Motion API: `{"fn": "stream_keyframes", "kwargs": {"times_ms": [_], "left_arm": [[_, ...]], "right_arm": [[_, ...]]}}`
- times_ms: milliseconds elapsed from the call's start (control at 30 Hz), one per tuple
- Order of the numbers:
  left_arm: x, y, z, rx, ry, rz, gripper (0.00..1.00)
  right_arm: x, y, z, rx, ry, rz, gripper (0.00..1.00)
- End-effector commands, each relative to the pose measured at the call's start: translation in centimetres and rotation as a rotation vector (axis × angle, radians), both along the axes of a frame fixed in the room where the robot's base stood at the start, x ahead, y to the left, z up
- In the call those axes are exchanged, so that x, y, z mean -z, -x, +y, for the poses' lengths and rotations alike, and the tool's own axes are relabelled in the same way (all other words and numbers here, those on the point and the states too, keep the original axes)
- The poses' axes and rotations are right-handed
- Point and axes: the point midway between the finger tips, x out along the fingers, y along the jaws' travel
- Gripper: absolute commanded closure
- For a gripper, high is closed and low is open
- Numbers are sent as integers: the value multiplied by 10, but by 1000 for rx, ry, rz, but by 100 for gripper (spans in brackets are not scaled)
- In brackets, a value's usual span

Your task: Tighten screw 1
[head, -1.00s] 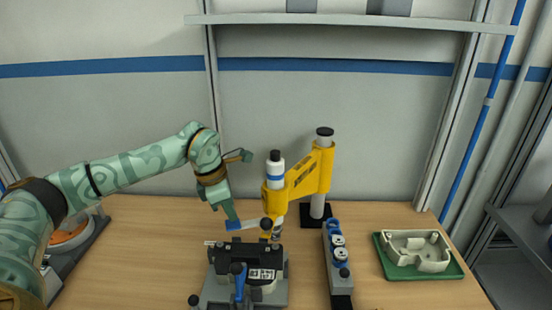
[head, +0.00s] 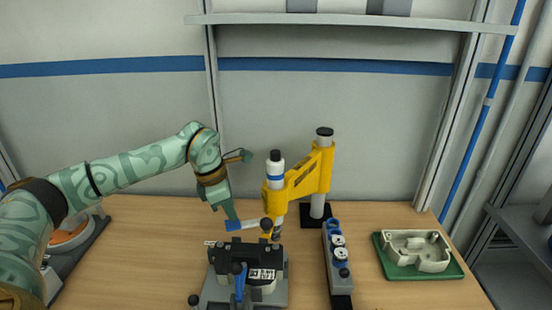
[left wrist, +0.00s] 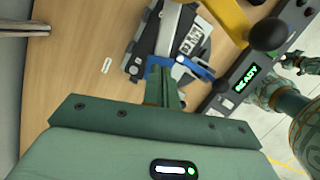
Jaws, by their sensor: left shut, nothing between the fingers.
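The screwdriver (head: 275,172), white with a blue band and black top, hangs upright from a yellow arm (head: 305,178) on a grey post. Below it stands the dark clamping fixture (head: 215,268) with a blue lever (head: 239,282) and a pale part with a printed label. The screws cannot be made out. My left gripper (head: 231,212) is shut and empty, pointing down left of the screwdriver. In the left wrist view the shut fingers (left wrist: 162,85) point towards the fixture (left wrist: 150,45).
A grey block (head: 338,268) with blue-ringed round pieces stands right of the fixture. A green tray (head: 455,271) holds a beige housing (head: 415,250). A grey unit reads READY (left wrist: 247,77) in the left wrist view. Green patterned links show at its right edge. Table space at centre left is clear.

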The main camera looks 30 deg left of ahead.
Motion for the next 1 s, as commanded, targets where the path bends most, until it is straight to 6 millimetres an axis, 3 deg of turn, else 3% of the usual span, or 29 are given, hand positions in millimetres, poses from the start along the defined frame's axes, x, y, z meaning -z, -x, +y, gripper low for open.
{"fn": "stream_keyframes", "kwargs": {"times_ms": [267, 1000], "left_arm": [[2, 0, 0, 0, 0, 0, 100], [32, 0, 0, 0, 0, 3, 100]], "right_arm": [[1, 0, 0, 0, 0, 0, 64], [16, 3, 0, 0, 0, 7, 64]]}}
